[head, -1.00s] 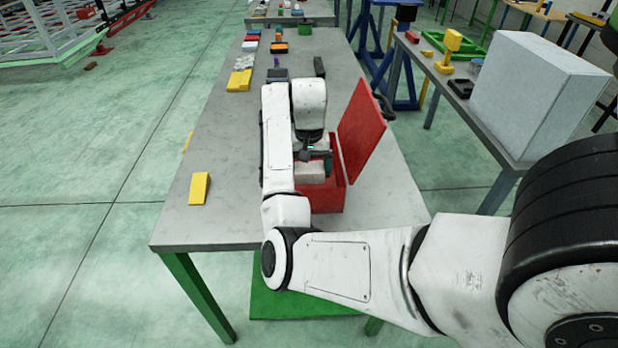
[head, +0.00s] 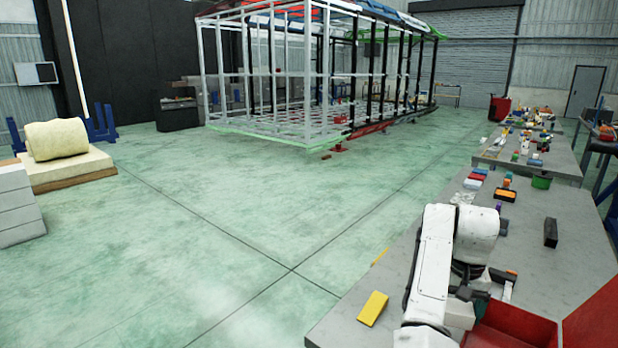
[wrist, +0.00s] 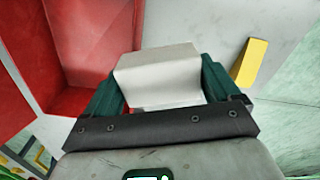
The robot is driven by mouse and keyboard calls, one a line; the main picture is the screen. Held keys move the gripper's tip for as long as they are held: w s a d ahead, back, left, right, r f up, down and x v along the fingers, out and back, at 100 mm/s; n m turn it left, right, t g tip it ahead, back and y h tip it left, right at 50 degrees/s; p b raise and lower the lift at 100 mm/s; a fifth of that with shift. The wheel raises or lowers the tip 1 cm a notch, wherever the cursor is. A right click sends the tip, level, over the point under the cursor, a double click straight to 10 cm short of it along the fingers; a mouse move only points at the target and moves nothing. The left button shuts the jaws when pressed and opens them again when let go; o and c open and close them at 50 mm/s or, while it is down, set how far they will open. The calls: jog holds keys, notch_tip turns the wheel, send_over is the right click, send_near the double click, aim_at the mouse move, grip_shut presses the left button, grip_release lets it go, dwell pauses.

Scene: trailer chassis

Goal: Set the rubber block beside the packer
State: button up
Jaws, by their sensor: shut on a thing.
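My gripper (wrist: 160,90) is shut on a pale grey-white block, which I take for the rubber block (wrist: 158,72). The block sits between the two dark green fingers in the wrist view. In the head view the block (head: 460,314) shows low down at the left edge of the open red box, partly covered by my arm. A yellow wedge-shaped piece (head: 372,308), perhaps the packer, lies on the grey table to the left of my arm. It also shows right of the block in the wrist view (wrist: 250,62), apart from it.
The red box (head: 515,327) stands open on the table (head: 570,265), its raised lid (head: 598,315) to the right. A black block (head: 550,232) stands farther back. Several small coloured things lie at the far end. Tabletop around the yellow piece is mostly clear.

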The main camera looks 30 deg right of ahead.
jog(key=w+a+f+n, duration=0.1)
jog(key=a+f, duration=0.1)
jog(key=a, duration=0.4)
jog(key=w+a+f+n, duration=0.2)
jog(key=a+f, duration=0.1)
jog(key=a, duration=0.3)
jog(key=w+a+f+n, duration=0.1)
jog(key=w+a+f, duration=0.1)
jog(key=a, duration=0.4)
jog(key=shift+w+a+f, duration=0.2)
jog(key=shift+w, duration=0.05)
jog(key=s+a+f+n, duration=0.1)
jog(key=s+a+f, duration=0.1)
jog(key=a, duration=0.4)
jog(key=s+a+f+n+p, duration=0.1)
jog(key=s+a+f+n, duration=0.1)
jog(key=a+f, duration=0.3)
jog(key=s+a+f+n, duration=0.2)
jog(key=s+a+f, duration=0.2)
jog(key=a, duration=0.3)
jog(key=shift+s, duration=0.25)
jog(key=shift+w, duration=0.1)
jog(key=shift+s+a+f, duration=0.2)
jog(key=shift+s, duration=0.05)
